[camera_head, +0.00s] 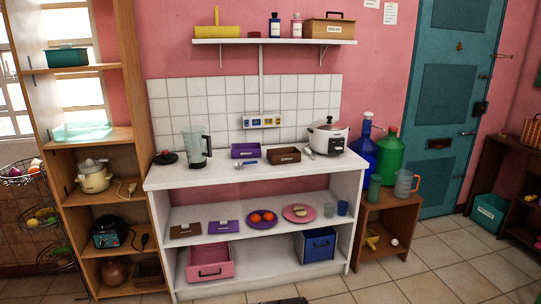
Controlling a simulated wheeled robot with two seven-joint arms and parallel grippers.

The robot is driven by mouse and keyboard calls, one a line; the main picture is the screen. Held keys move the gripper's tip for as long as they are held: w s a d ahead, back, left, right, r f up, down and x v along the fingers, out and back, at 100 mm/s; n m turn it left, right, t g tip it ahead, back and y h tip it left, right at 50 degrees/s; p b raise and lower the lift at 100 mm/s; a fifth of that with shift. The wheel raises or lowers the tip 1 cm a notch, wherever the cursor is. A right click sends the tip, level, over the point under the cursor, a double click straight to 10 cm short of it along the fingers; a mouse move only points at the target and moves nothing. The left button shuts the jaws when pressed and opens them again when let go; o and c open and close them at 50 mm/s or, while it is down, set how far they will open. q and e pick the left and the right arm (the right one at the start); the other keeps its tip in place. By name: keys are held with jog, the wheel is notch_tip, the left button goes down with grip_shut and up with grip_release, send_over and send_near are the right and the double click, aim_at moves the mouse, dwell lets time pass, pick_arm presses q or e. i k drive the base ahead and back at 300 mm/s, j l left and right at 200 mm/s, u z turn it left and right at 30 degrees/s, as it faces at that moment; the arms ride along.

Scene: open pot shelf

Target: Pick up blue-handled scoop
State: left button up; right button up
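A small utensil with a blue handle (248,162), which looks like the blue-handled scoop, lies on the white counter (210,178). It is in front of a purple tray (245,151) and to the right of the blender. Its head is too small to make out clearly. Neither of my grippers shows in the head view.
A pale utensil (309,153) lies beside the cooker. The counter's front strip is mostly clear. Open floor lies in front.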

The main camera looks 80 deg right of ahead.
aim_at(238, 167)
jog(key=z, duration=2.75)
